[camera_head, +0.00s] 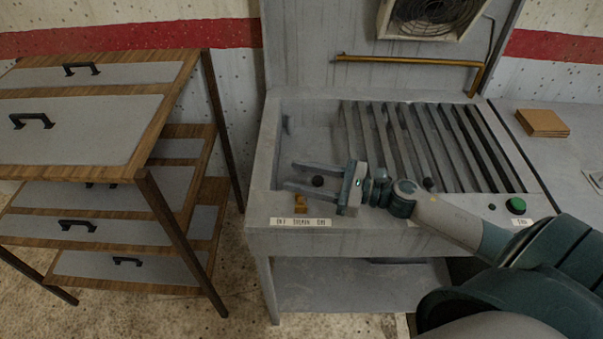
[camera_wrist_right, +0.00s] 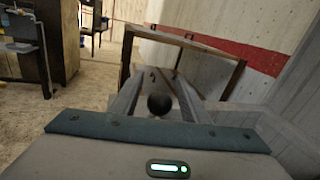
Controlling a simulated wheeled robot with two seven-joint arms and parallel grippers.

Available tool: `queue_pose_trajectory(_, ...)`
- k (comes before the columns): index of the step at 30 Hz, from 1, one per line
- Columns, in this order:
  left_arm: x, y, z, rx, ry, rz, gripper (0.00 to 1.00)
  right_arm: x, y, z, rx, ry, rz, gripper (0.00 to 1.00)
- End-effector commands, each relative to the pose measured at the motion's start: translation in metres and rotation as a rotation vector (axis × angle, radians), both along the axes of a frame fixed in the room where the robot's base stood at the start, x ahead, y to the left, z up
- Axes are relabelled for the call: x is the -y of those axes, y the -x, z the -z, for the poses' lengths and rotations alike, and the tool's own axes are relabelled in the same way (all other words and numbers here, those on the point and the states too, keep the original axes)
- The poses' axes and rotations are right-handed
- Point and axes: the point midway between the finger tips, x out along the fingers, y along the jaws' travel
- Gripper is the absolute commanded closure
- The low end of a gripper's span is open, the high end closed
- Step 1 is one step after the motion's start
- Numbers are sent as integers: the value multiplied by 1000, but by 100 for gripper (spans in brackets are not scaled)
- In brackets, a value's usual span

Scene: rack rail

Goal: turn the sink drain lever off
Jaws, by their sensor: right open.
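A small dark round knob (camera_head: 317,181) shows at the front left of the grey sink unit (camera_head: 350,240), above a printed label strip. A yellow-orange piece (camera_head: 300,203) stands just in front of it, and I cannot tell whether the two are one lever. My right gripper (camera_head: 291,176) is open and points left, with one finger on each side of the knob. In the right wrist view the dark knob (camera_wrist_right: 159,104) sits between the open fingers, apparently not clamped. The gripper hides whatever is under the palm. My left gripper is not in view.
Slanted metal slats (camera_head: 440,150) fill the sink top to the right. A green button (camera_head: 516,205) is at the front right. A brass rail (camera_head: 408,60) and a fan (camera_head: 425,15) are behind. A wooden drawer stand (camera_head: 150,110) is at the left, across a floor gap.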

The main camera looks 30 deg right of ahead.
Motion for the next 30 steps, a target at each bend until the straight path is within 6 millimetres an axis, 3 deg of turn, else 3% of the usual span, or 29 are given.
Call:
queue_pose_trajectory(8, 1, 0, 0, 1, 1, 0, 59, 0, 0, 0, 0, 0, 1, 59)
queue_pose_trajectory(13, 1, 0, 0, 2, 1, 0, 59, 0, 0, 0, 0, 0, 1, 97)
queue_pose_trajectory(14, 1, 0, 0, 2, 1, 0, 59, 0, 0, 0, 0, 0, 0, 100)
queue_pose_trajectory(30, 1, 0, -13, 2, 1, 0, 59, -3, -2, -3, -30, 53, -1, 100)
